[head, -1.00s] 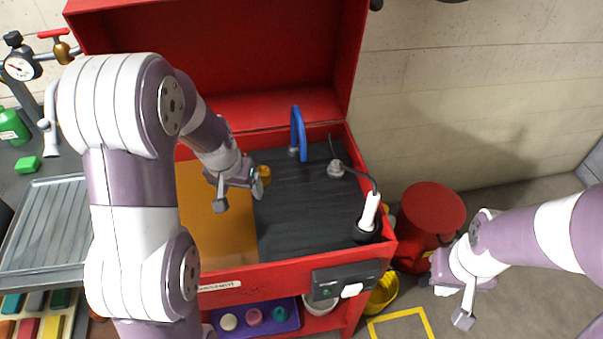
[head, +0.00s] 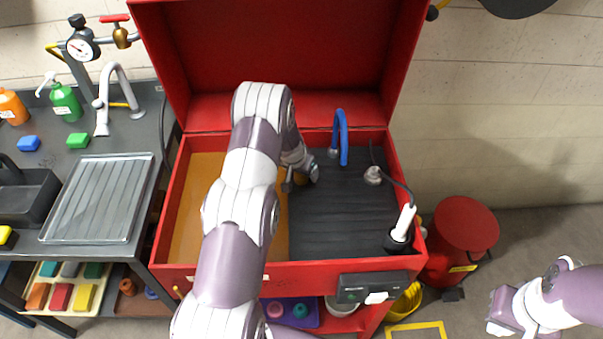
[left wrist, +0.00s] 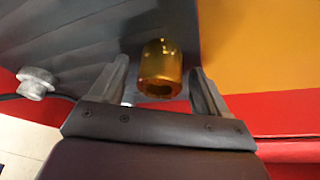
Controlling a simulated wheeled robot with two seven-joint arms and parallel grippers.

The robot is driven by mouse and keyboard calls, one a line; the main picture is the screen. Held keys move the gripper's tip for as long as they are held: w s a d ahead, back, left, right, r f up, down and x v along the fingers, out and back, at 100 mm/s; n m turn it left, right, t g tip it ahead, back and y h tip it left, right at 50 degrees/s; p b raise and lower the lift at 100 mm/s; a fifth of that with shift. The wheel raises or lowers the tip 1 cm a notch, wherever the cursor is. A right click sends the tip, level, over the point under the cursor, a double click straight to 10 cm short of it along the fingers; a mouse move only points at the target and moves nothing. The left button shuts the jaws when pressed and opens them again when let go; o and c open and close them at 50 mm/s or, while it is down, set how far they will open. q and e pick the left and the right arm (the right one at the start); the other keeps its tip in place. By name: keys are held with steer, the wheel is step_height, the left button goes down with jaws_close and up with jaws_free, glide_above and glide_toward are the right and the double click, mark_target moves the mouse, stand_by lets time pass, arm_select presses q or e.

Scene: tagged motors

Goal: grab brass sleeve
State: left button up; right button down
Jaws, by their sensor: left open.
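The brass sleeve (left wrist: 160,68) is a shiny gold, hollow cylinder. In the left wrist view it sits between the two fingers of my left gripper (left wrist: 160,78), with a gap visible on each side. The jaws are open and do not grip it. In the head view my left gripper (head: 301,180) is low over the boundary of the orange and black surfaces inside the red chest, and the arm and gripper mostly hide the sleeve. My right gripper (head: 503,312) is at the lower right, away from the chest; its finger gap is not clear.
The red chest (head: 160,240) has walls around the work area and a raised lid. A blue curved handle (head: 341,135), a grey knob (head: 373,175) and a white-handled tool (head: 404,222) stand on the black side. A red bin (head: 464,235) is at right.

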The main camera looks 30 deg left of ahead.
arm_select(q)
steer(key=shift+r, duration=0.15)
steer(key=c, duration=1.3)
